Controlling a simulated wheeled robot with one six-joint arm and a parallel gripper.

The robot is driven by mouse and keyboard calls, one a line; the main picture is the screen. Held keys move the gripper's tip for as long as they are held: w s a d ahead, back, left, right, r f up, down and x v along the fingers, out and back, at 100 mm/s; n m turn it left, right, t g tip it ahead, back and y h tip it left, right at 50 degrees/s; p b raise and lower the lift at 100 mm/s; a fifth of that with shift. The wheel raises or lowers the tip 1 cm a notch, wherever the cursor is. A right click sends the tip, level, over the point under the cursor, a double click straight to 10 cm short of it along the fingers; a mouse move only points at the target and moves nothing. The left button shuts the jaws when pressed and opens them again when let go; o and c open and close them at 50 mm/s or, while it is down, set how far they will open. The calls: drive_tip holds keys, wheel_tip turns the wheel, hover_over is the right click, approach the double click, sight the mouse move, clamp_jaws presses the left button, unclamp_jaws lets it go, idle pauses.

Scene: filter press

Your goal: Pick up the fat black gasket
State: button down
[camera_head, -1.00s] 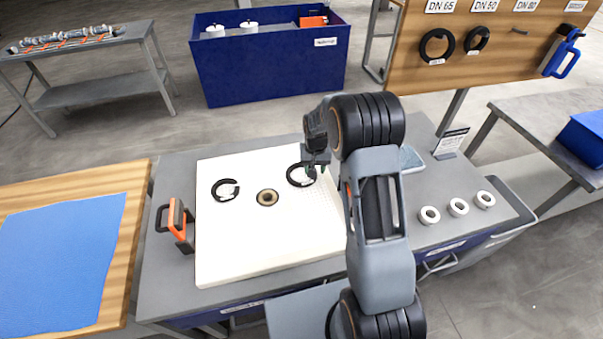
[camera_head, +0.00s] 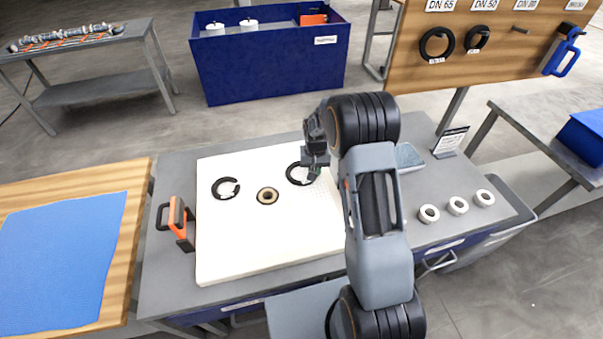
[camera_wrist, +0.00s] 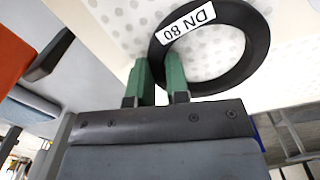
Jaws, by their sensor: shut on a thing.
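A black ring gasket (camera_head: 289,174) with a white label lies at the right of the white plate (camera_head: 235,255). In the wrist view the gasket (camera_wrist: 262,45) is a wide flat ring, its label reading DN 80. My gripper (camera_head: 312,174) is at its right side, pointing down. In the wrist view the green fingers of my gripper (camera_wrist: 160,72) are close together, one on each side of the ring's rim, shut on it. I cannot tell whether the ring is clear of the plate. A second black ring (camera_head: 217,190) lies at the plate's left.
An orange-black tool (camera_head: 178,222) stands left of the plate. Several white rings (camera_head: 458,206) and a tablet (camera_head: 408,157) are on the right. Black rings (camera_head: 436,42) hang on the board (camera_head: 410,75) behind.

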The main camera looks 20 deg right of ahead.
drive_tip(key=shift+r, duration=0.45)
wheel_tip(320, 180, up, 2)
drive_tip(key=shift+r, duration=0.1)
drive_tip(key=shift+s+d+r+b, duration=0.5)
drive_tip(key=shift+s+d+r, duration=0.75)
drive_tip(key=shift+s+r, duration=0.6)
drive_tip(key=shift+s+d+r+b, duration=0.45)
drive_tip(key=shift+s+d+r, duration=0.9)
drive_tip(key=shift+s, duration=0.75)
drive_tip(key=shift+s+d+r+b, duration=0.5)
drive_tip(key=shift+s+d+r, duration=0.65)
drive_tip(key=shift+s+r, duration=0.75)
drive_tip(key=shift+s+f, duration=0.1)
drive_tip(key=shift+f, duration=0.05)
